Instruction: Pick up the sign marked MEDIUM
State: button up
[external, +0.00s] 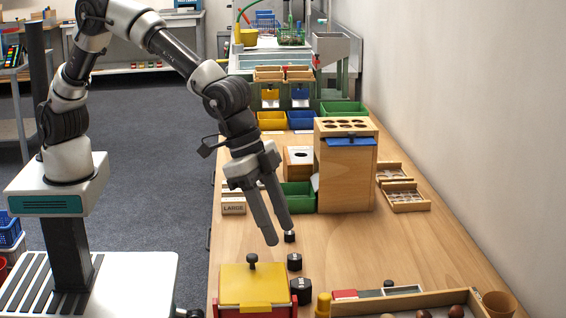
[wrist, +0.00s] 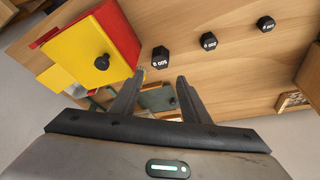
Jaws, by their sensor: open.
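No sign that I can read as MEDIUM shows in either view. A small wooden sign marked LARGE (external: 233,207) stands at the left edge of the table in the external view, behind my gripper. A pale block with dark marks (wrist: 291,101) shows at the right of the wrist view; I cannot read it. My gripper (external: 279,236) is open and empty, pointing down over the table near the black weights. In the wrist view its two fingers (wrist: 160,78) are apart with nothing held between them.
A red box with a yellow lid (external: 253,285) and several black weights (external: 301,290) stand below my gripper. A green bin (external: 298,195) and a tall wooden box (external: 346,170) stand behind. A wooden tray (external: 410,299) lies at front right. The table's right middle is clear.

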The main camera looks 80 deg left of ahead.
jog(key=w+a+r+n+y+p, duration=0.1)
jog(key=w+a+r+n, duration=0.1)
jog(key=a, duration=1.1)
jog(key=s+a+r+n+g+p, duration=0.1)
jog(key=s+a, duration=0.2)
jog(key=a, duration=0.6)
jog(key=s+a+r+n+g+y+p, duration=0.1)
jog(key=s+a+n+g, duration=0.15)
jog(key=a, duration=0.75)
jog(key=s+a+r+p, duration=0.1)
jog(key=s+a, duration=0.3)
jog(key=a, duration=0.5)
jog(key=shift+n+g, duration=0.25)
jog(key=f+b, duration=0.1)
jog(key=f, duration=0.3)
jog(key=f+b, duration=0.1)
jog(key=f, duration=0.3)
jog(key=a+f+b, duration=0.1)
jog(key=f, duration=0.3)
jog(key=shift+s+f, duration=0.1)
jog(key=shift+s, duration=0.2)
jog(key=shift+w+a+f+b, duration=0.1)
jog(key=shift+f+b, duration=0.45)
jog(key=shift+f, duration=0.9)
jog(key=shift+w+f+b, duration=0.1)
jog(key=shift+f+b, duration=0.45)
jog(key=shift+f, duration=0.9)
jog(key=shift+c, duration=0.2)
